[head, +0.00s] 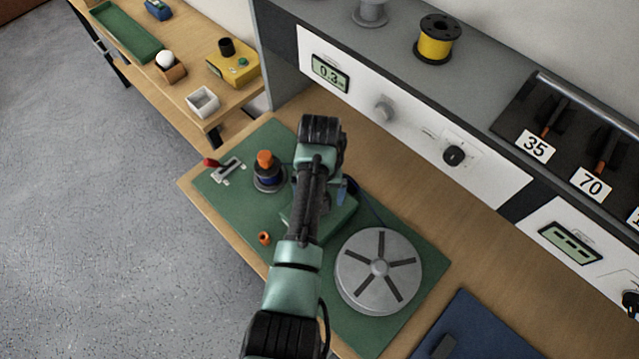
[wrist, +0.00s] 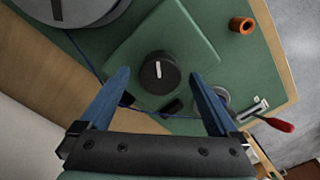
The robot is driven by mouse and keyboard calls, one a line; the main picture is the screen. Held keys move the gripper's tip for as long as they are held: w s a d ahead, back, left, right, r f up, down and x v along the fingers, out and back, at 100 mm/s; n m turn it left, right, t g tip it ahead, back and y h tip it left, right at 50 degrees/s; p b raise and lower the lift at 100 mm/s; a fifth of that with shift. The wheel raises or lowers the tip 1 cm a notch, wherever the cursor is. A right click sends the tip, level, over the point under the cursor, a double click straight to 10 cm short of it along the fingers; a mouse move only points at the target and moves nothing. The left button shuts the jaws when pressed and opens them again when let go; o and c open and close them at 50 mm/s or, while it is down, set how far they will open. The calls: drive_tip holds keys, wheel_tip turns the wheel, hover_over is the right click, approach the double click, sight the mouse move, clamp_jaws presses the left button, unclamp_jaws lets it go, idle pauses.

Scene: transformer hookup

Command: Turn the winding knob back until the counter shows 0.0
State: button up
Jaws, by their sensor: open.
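The winding knob (wrist: 158,72) is a round black knob with a white mark, on top of a green box (wrist: 196,38). My gripper (wrist: 157,78) is open in the wrist view, with one blue finger on each side of the knob in the picture. The fingers look apart from it, and I cannot tell how far above it they are. In the head view my arm hides the knob and most of the green box (head: 340,222). The counter (head: 331,73) on the white panel appears to read 0.3.
A grey slotted disc (head: 378,271) lies right of my arm. An orange-topped post (head: 267,172), an orange ring (head: 264,238) and a red-handled lever (head: 226,168) stand on the left. The panel carries a black knob (head: 454,155) and a grey knob (head: 384,110).

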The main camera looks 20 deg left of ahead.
wheel_tip(320, 180, up, 13)
drive_tip(key=shift+f+p, duration=0.2)
drive_tip(key=shift+p, duration=0.1)
idle(0.5)
